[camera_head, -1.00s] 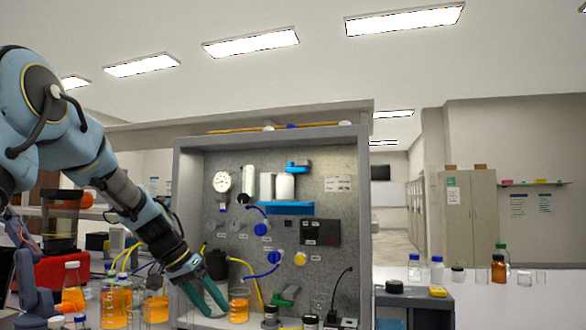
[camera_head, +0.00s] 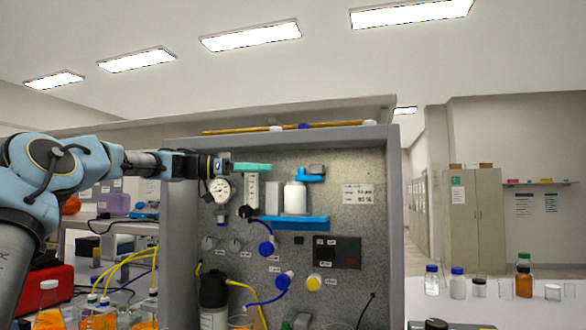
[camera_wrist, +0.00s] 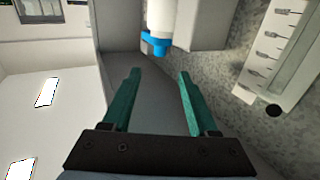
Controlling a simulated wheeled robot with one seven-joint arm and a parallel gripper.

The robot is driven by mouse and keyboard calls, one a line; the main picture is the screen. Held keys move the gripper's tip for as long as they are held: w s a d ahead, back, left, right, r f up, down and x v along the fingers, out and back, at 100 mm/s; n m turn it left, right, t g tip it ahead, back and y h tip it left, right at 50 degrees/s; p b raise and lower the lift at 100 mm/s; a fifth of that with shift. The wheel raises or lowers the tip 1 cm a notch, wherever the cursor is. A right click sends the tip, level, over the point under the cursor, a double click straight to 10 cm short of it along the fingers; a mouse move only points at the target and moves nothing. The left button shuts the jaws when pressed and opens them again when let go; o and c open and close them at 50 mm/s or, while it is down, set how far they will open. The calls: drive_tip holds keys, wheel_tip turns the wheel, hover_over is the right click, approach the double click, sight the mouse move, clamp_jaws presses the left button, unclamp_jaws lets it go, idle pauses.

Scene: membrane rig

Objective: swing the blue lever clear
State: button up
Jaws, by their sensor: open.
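The blue lever (camera_head: 309,177) is on the rig's back panel in the head view, at a small grey block and just above a white cylinder (camera_head: 295,197). A blue part that looks like the lever (camera_wrist: 154,43) shows in the wrist view, beside the white cylinder (camera_wrist: 158,18) and beyond the fingertips. My gripper (camera_head: 262,168) reaches in from the left at about the lever's height, with a clear gap to it. In the wrist view my gripper (camera_wrist: 160,75) has its two green fingers apart with nothing between them.
A round gauge (camera_head: 220,190) and a flowmeter (camera_head: 251,192) sit below my gripper. A blue shelf (camera_head: 300,222) lies under the cylinder. The rig's grey side wall (camera_head: 180,240) stands at the left. Blue-capped valves (camera_head: 266,248) are lower down.

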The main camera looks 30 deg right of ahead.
drive_tip(key=p+x, duration=0.4)
drive_tip(key=x, duration=0.4)
drive_tip(key=shift+d, duration=0.2)
drive_tip(key=shift+s+d+f, duration=0.1)
drive_tip(key=shift+s+d, duration=0.05)
drive_tip(key=shift+d, duration=0.2)
clamp_jaws()
